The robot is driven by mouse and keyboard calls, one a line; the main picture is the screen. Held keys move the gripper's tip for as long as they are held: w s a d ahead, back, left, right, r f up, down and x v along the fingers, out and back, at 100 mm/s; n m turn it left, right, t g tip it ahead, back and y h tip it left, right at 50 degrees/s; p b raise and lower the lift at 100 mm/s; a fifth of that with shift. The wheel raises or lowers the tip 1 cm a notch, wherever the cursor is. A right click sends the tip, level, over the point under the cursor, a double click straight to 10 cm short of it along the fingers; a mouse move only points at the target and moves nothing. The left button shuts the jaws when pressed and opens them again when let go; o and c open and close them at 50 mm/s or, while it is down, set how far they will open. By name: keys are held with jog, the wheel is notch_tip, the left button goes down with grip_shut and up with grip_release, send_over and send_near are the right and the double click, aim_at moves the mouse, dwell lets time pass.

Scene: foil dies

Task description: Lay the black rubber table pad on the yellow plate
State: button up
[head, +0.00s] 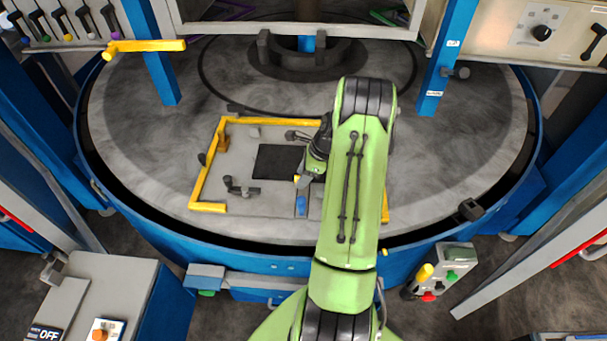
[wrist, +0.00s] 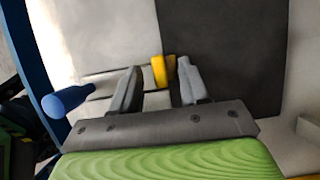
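The black rubber pad (head: 274,163) is a dark square lying flat, by the look of it, on a pale grey plate with a yellow border (head: 205,185). No plate with an all-yellow surface shows. The pad's right side is partly hidden by my arm. In the wrist view the pad (wrist: 222,45) fills the upper right, beyond the fingers. My gripper (wrist: 157,82) has its fingers apart, near the pad's front right in the head view. A small yellow part (wrist: 160,71) shows between the fingers, close to the right one; I cannot tell whether they touch. The pad is not between the fingers.
A blue cylinder (head: 301,206) stands near the plate's front, also at left in the wrist view (wrist: 68,100). A dark clamp (head: 240,188) sits left of the pad. Blue posts (head: 445,60) and a central hub (head: 305,58) stand behind. Open grey turntable lies to the left.

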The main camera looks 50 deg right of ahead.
jog(key=shift+r, duration=0.1)
jog(key=p+v, duration=0.1)
jog(key=v, duration=1.4)
jog(key=shift+s+r, duration=0.15)
jog(key=shift+r, duration=0.15)
